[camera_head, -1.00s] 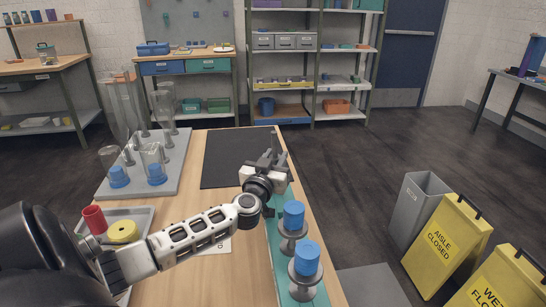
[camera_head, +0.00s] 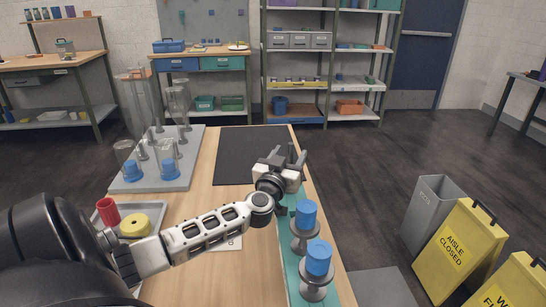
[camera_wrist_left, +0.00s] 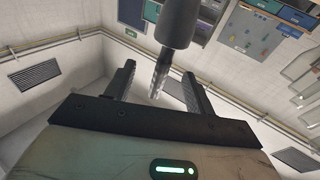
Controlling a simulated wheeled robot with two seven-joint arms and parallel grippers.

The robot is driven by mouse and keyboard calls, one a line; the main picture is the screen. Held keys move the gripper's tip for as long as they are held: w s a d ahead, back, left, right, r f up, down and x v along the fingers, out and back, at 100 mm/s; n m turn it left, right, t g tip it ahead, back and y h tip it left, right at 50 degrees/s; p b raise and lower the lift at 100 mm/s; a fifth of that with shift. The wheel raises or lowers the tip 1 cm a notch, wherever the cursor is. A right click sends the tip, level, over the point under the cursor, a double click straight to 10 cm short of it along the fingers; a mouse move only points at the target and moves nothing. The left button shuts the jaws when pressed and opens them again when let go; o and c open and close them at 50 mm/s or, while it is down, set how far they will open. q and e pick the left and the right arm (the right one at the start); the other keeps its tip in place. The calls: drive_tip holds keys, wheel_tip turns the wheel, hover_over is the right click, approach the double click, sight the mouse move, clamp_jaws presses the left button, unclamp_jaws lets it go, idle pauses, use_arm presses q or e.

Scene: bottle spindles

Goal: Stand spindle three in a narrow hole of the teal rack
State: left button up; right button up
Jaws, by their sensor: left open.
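The teal rack (camera_head: 288,273) runs along the right edge of the table. Two spindles with blue cylindrical tops and grey discs, a farther one (camera_head: 306,214) and a nearer one (camera_head: 318,258), stand upright on it. My left gripper (camera_head: 291,155) is open above the far part of the rack, beyond both. In the left wrist view, a dark grey cylinder with a thin ridged shaft (camera_wrist_left: 160,75) shows between the open fingers from this angle; I cannot tell if it touches them. I cannot read which spindle is number three. The rack's holes are not visible. My right gripper is out of view.
A grey board (camera_head: 187,177) at the left holds several grey pegs and clear vessels, two over blue pieces. A tray (camera_head: 158,209) holds a red cup (camera_head: 108,211) and a yellow ring (camera_head: 135,225). A black mat (camera_head: 232,150) lies bare behind. A bin (camera_head: 425,215) stands right.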

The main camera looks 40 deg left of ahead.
use_arm(q)
drive_tip(key=shift+g+h, duration=0.3)
drive_tip(key=shift+g, duration=0.2)
drive_tip(key=s+d+f, duration=0.1)
drive_tip(key=f, duration=0.1)
drive_tip(key=s+f, duration=0.1)
drive_tip(key=f, duration=0.1)
drive_tip(key=s+d+f+p, duration=0.1)
drive_tip(key=s+f, duration=0.1)
drive_tip(key=shift+s+d+f, duration=0.1)
drive_tip(key=shift+d+f, duration=0.2)
drive_tip(key=shift+f, duration=0.05)
drive_tip(key=s+d+r, duration=0.2)
drive_tip(key=s, duration=0.3)
drive_tip(key=s+d+r+t+p, duration=0.1)
drive_tip(key=s+r, duration=0.1)
drive_tip(key=s, duration=0.3)
drive_tip(key=shift+s+d+r, duration=0.2)
drive_tip(key=shift+d+r, duration=0.15)
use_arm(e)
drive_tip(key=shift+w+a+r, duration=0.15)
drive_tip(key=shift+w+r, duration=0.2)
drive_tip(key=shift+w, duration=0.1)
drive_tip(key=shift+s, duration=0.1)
